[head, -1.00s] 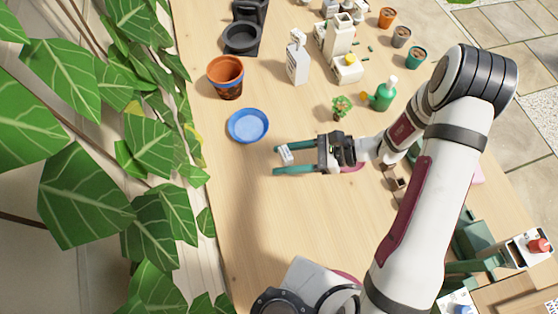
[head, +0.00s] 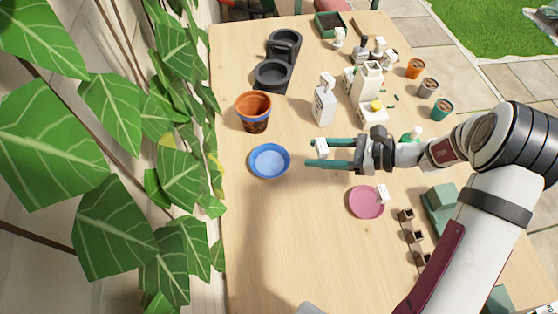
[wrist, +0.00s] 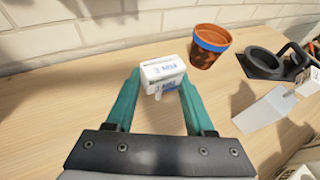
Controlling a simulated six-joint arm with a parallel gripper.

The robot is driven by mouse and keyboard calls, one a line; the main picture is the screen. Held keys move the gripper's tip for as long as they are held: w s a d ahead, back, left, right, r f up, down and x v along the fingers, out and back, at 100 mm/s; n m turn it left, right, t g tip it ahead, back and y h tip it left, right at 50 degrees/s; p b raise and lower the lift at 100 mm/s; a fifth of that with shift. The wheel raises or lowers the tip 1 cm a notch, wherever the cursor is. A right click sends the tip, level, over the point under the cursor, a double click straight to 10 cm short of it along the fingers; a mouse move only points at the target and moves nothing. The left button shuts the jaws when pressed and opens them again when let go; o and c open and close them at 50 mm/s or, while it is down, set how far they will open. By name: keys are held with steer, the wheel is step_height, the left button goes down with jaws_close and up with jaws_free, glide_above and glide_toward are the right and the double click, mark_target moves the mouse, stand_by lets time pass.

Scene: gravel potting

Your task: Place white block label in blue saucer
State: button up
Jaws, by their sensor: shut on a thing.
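My gripper (head: 318,153) reaches in from the right, its green fingers pointing left. It is shut on a small white block label (head: 321,147). In the wrist view the block label (wrist: 163,72) shows dark blue lettering and sits between the tips of my gripper (wrist: 159,92). The blue saucer (head: 270,161) lies on the table just left of the fingertips in the head view. The block label is to the right of the saucer, not over it. The saucer is not visible in the wrist view.
A terracotta pot with a blue band (head: 254,112) stands behind the saucer. Table left of the pink saucer is clear.

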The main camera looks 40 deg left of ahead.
glide_above(283, 170)
step_height(283, 170, down, 5)
steer(key=shift+f, duration=0.1)
step_height(283, 170, down, 4)
steer(key=shift+f, duration=0.1)
steer(key=shift+f, duration=0.1)
steer(key=shift+f, duration=0.15)
steer(key=o, duration=1.3)
